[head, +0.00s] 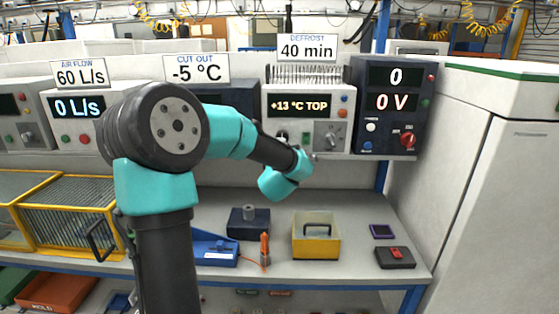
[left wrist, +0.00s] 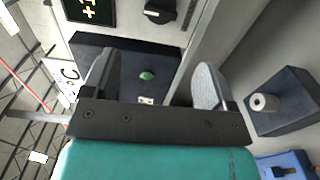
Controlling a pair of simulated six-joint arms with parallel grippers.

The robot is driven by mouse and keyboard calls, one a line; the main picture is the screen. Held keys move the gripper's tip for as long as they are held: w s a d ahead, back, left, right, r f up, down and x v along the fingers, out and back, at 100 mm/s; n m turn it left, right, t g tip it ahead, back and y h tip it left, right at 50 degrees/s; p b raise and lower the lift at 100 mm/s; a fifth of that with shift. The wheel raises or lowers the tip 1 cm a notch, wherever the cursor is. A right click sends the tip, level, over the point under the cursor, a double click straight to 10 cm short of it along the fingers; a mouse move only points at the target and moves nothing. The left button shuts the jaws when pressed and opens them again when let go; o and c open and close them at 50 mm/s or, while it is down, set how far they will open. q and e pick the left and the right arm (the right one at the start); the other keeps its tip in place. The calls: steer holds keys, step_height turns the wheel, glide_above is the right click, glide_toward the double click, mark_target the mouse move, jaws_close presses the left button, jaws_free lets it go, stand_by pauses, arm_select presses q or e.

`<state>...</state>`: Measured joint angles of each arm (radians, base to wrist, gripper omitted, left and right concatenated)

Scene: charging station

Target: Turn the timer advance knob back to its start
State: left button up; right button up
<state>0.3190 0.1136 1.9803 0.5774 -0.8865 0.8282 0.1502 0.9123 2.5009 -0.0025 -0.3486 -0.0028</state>
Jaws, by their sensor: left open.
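The white DEFROST unit (head: 340,108) stands on the shelf under a "40 min" sign and its display reads "+13 °C TOP". A round knob (head: 330,140) sits on a grey plate at its lower right. Another dark knob (head: 281,137) at its lower left is partly covered by my left arm; a black knob with a pale pointer also shows at the top of the left wrist view (left wrist: 160,11). I cannot read which is the timer advance knob. My left gripper (left wrist: 155,60) is open and empty, its fingers apart from that black knob. In the head view my wrist hides it.
The dark CUT OUT unit (head: 240,99) is left of the DEFROST unit; a dark unit with a red knob (head: 407,139) is right.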

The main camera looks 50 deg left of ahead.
arm_select(q)
steer(key=v, duration=0.4)
stand_by(0.4)
steer(key=w+d+f+m+g+h, duration=0.15)
steer(key=d+f+m+h, duration=0.35)
steer(key=f, duration=0.5)
steer(key=w+d+f+m+h, duration=0.2)
steer(key=d+f+m, duration=0.2)
steer(key=d+f, duration=0.45)
steer(key=w+d+f+m+g+h, duration=0.1)
steer(key=d+f+m+h, duration=0.35)
steer(key=f, duration=0.75)
steer(key=s+d+f+m+g+h, duration=0.5)
steer(key=s+d+f+m+g, duration=0.4)
steer(key=s+d+f, duration=0.8)
step_height(320, 180, down, 4)
steer(key=s+m, duration=0.1)
steer(key=m, duration=0.2)
steer(key=shift+d+r, duration=0.2)
steer(key=shift+s, duration=0.1)
